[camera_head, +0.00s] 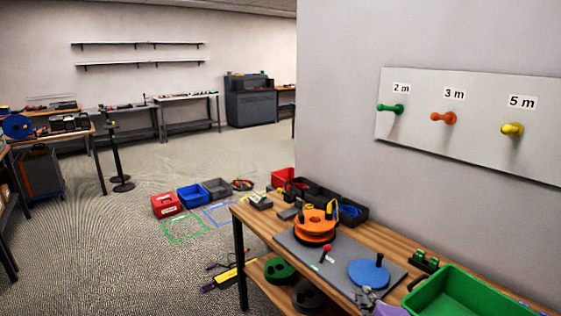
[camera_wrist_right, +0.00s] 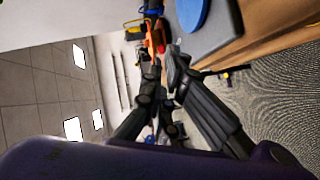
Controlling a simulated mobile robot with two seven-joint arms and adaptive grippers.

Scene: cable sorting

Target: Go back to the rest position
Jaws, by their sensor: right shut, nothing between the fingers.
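My right gripper (camera_head: 367,294) shows at the bottom of the head view, by the front edge of the wooden workbench (camera_head: 395,243). Part of its purple wrist shows below it. In the right wrist view its dark fingers (camera_wrist_right: 164,62) are close together with nothing held between them. The blue disc (camera_head: 369,273) on the grey board (camera_head: 333,279) is just behind the gripper. My left gripper is not in view.
A green tray (camera_head: 482,287) stands right of the gripper. An orange spool (camera_head: 315,226) stands on the board. Green, orange and yellow pegs hang on the wall panel (camera_head: 480,135), marked 2 m, 3 m and 5 m. Floor left of the bench is mostly open, with bins (camera_head: 193,196) further back.

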